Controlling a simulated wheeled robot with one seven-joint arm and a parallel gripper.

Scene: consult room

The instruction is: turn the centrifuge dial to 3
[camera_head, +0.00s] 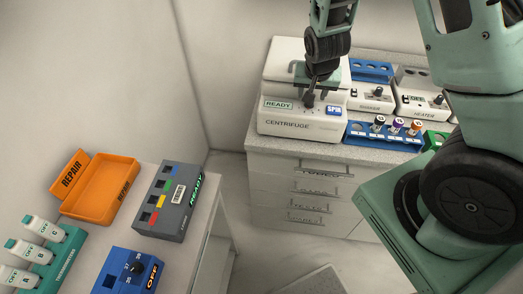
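The centrifuge (286,120) is a white box on the grey counter. Its front panel has a green "READY" display (278,105), a blue "SPIN" button (334,111) and the word "CENTRIFUGE". Its dial (308,101) is a small dark knob between the display and the button, partly hidden by my gripper. The dial's number marks are too small to read. My gripper (311,88) points down at the dial from above, its tips at or just over the knob. I cannot tell whether the fingers are closed or touching it.
Right of the centrifuge stand a tube rack (385,134) with capped tubes, a blue rack (371,70), and a heater (425,101). On the near left table are an orange REPAIR tray (106,192), a grey READY box (170,200), a blue OFF dial box (128,272) and white bottles (41,228).

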